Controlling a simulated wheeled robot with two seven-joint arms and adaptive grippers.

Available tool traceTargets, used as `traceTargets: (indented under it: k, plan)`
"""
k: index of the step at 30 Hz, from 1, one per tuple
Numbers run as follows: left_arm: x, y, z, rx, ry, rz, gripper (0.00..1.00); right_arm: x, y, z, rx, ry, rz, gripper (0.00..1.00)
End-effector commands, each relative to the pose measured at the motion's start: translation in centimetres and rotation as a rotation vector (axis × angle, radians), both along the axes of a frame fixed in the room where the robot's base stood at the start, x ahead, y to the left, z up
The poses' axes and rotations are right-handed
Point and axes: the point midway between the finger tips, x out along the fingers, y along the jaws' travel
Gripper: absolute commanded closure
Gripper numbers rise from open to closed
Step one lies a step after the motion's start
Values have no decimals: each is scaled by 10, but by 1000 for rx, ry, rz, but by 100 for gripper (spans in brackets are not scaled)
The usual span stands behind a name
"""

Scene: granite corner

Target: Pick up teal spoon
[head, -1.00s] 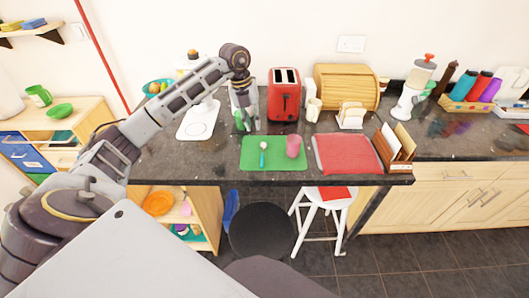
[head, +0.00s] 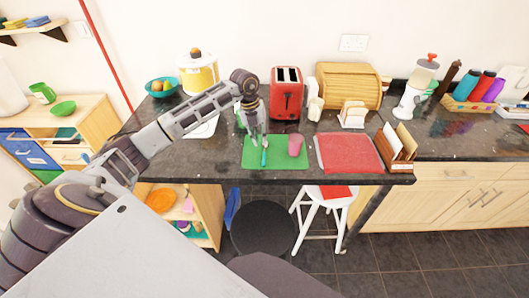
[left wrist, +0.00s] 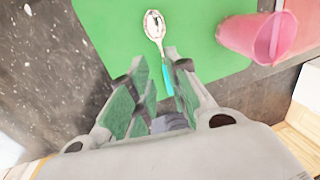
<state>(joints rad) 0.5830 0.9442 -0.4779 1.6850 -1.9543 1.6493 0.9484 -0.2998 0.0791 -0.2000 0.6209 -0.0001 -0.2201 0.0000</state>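The teal spoon (head: 264,158) lies on a green mat (head: 290,160) on the dark counter. In the left wrist view its shiny metal bowl (left wrist: 154,25) points away from my gripper, and its teal handle (left wrist: 168,80) lies near the fingertips, closer to the right-hand finger. My left gripper (head: 257,142) reaches down over the mat at the spoon. It also shows in the left wrist view (left wrist: 154,68), with its green-padded fingers apart and nothing clearly held. Part of the handle is hidden by the finger. My right gripper is not in view.
A pink cup (head: 295,145) stands on the mat, right of the spoon. A red mat (head: 348,153) and a wooden letter rack (head: 398,150) lie further right. A red toaster (head: 286,92) stands behind. The counter's front edge is close to the mat.

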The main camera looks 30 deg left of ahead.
Motion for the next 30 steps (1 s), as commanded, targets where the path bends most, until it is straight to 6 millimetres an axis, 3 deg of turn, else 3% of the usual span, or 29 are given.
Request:
traceTargets:
  k: [17,30]
  plan:
    - [1,-3,-11,-1,-1,-1,82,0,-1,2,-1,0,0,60]
    - [5,-14,-51,-2,0,0,82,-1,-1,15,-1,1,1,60]
